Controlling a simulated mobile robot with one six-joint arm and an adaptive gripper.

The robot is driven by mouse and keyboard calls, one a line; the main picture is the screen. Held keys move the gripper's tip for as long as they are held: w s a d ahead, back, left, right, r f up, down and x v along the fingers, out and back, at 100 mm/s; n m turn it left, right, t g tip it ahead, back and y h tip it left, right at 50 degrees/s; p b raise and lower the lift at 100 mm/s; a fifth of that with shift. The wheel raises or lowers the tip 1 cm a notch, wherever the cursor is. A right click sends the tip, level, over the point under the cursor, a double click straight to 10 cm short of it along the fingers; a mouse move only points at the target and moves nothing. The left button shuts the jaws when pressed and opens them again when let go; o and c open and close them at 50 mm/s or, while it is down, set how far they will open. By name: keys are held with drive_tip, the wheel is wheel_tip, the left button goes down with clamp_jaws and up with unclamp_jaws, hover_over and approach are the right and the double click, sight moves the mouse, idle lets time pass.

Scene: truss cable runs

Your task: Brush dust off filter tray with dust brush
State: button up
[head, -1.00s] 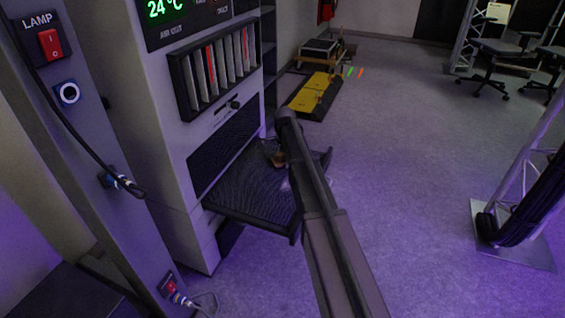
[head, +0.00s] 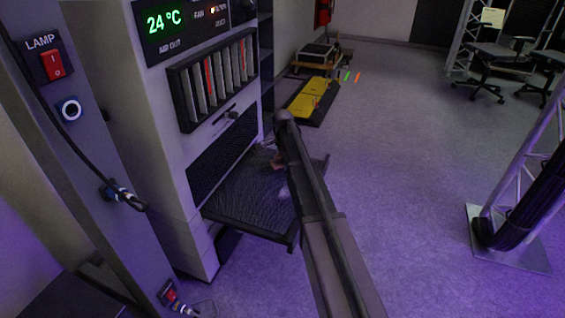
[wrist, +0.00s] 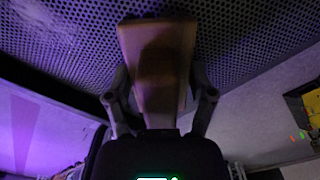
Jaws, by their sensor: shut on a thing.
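The filter tray (head: 235,205) is a dark perforated tray sticking out of the grey air cabinet. In the wrist view its mesh (wrist: 245,40) fills the top. My gripper (wrist: 160,100) is shut on the dust brush (wrist: 158,55), a tan block with a darker middle, held against or close over the mesh. I cannot tell whether it touches. In the head view a bit of the brush (head: 277,161) shows beside my arm, over the tray's far part; my arm hides the rest. A pale grey patch, likely dust (wrist: 50,22), lies on the mesh at the upper left.
The air cabinet (head: 165,170) with its display and filter slots stands left of the tray. A lamp column (head: 75,150) with a cable is at the near left. A yellow-black ramp (head: 312,98) lies beyond. A truss (head: 520,180) stands at right. Open floor lies between.

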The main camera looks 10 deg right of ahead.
drive_tip(key=shift+r+p, duration=1.45)
drive_tip(key=shift+r, duration=0.3)
drive_tip(key=shift+r+p, duration=1.5)
drive_tip(key=shift+s, duration=0.15)
